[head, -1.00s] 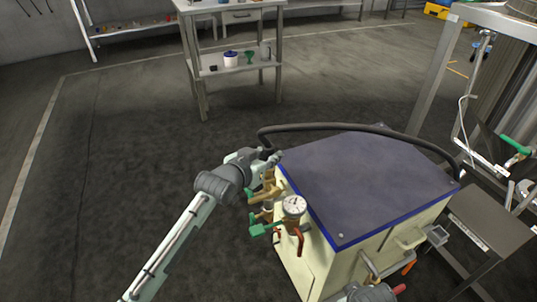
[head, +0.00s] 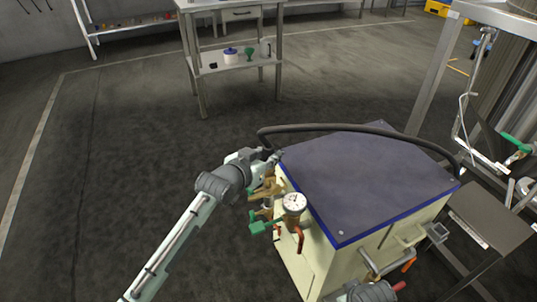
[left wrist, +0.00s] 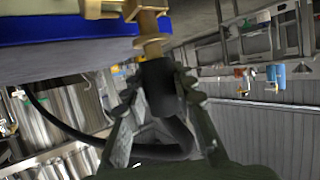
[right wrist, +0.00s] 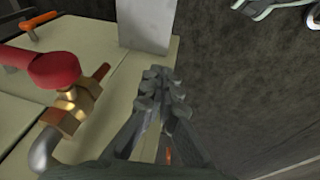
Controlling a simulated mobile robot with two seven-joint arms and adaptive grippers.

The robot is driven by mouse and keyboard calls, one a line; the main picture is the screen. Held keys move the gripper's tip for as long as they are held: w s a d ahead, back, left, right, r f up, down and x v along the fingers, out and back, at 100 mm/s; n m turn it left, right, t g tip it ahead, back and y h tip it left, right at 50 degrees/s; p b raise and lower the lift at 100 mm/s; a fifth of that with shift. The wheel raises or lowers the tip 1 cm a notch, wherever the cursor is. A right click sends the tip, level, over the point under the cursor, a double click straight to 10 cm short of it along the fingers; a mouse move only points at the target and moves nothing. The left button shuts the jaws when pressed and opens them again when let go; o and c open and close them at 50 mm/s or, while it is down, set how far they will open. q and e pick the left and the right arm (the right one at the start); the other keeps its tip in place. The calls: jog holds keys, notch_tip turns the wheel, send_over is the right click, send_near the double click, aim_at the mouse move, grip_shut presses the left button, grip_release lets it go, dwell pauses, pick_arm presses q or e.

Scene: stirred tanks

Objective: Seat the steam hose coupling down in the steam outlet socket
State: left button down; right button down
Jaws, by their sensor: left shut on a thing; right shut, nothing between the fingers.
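My left gripper (left wrist: 158,88) is shut on the black rubber end of the steam hose coupling (left wrist: 160,85). A brass stem and flange (left wrist: 152,46) show beyond the fingers, in line with brass fittings (left wrist: 128,8) by the blue cabinet edge. I cannot tell how deep the coupling sits in the outlet socket, which I cannot make out separately. In the head view the left gripper (head: 271,156) is at the cabinet's left side, above brass valves (head: 266,188). My right gripper (right wrist: 165,90) is shut and empty, beside a cream panel.
The cream cabinet (head: 345,250) has a dark blue top (head: 360,180). A red-handled valve (right wrist: 75,70) is near my right gripper. Floor at left is clear.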

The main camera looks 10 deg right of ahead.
aim_at(268, 146)
pick_arm(q)
jog(key=shift+f+b, duration=0.3)
jog(key=shift+f, duration=0.45)
jog(key=shift+f, duration=0.15)
dwell(1.0)
jog(key=c, duration=0.7)
grip_release()
jog(key=shift+r+p, duration=1)
jog(key=shift+r, duration=3)
jog(key=shift+f, duration=2.7)
